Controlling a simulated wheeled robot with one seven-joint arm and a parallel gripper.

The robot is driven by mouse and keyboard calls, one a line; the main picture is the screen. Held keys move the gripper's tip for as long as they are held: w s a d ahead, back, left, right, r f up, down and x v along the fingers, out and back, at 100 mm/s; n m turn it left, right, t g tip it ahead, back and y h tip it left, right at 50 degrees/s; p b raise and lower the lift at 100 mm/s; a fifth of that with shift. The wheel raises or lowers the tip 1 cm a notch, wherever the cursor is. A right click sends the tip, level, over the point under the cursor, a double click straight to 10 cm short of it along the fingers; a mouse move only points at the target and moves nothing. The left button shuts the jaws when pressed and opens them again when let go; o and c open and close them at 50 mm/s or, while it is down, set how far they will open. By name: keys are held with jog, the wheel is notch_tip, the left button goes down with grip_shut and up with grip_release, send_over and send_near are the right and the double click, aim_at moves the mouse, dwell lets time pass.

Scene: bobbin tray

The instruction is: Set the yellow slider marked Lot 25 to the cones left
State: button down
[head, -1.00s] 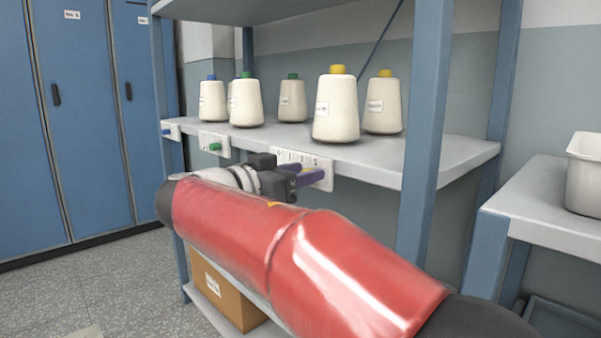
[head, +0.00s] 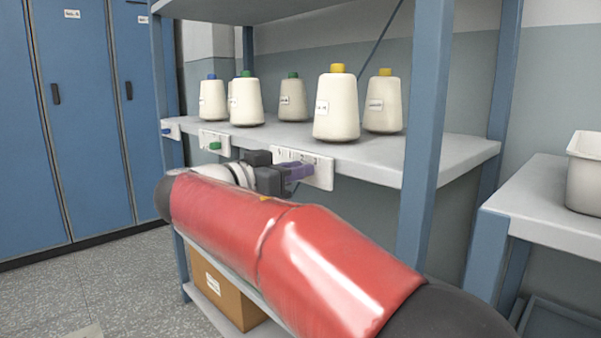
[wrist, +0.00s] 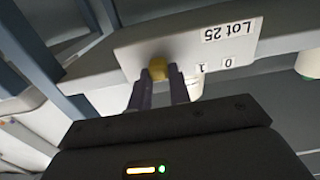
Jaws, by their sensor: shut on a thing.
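The yellow slider knob (wrist: 158,68) shows in the wrist view between my fingertips. It sits on a white plate (wrist: 140,48) marked Lot 25, which appears upside down there. The digits 0 and 1 show to the right of the knob; my fingers hide the other marks, so I cannot tell its exact number. My gripper (wrist: 164,78) is shut on the knob. In the head view the purple fingers (head: 306,171) reach the same plate (head: 322,179) and hide the knob. Two yellow-topped cones, one front (head: 336,110) and one behind (head: 383,105), stand above the plate.
Green-topped cones (head: 247,102) (head: 292,100) and a blue-topped cone (head: 212,100) stand farther left on the shelf (head: 400,152). A plate with a green slider (head: 214,146) and one with a blue slider (head: 166,130) are left of my gripper. A blue post (head: 425,130) stands to the right.

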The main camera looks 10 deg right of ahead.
jog(key=shift+w+a, duration=0.5)
jog(key=shift+w, duration=0.35)
jog(key=c, duration=1.3)
grip_release()
jog(key=v, duration=0.8)
jog(key=shift+d, duration=0.1)
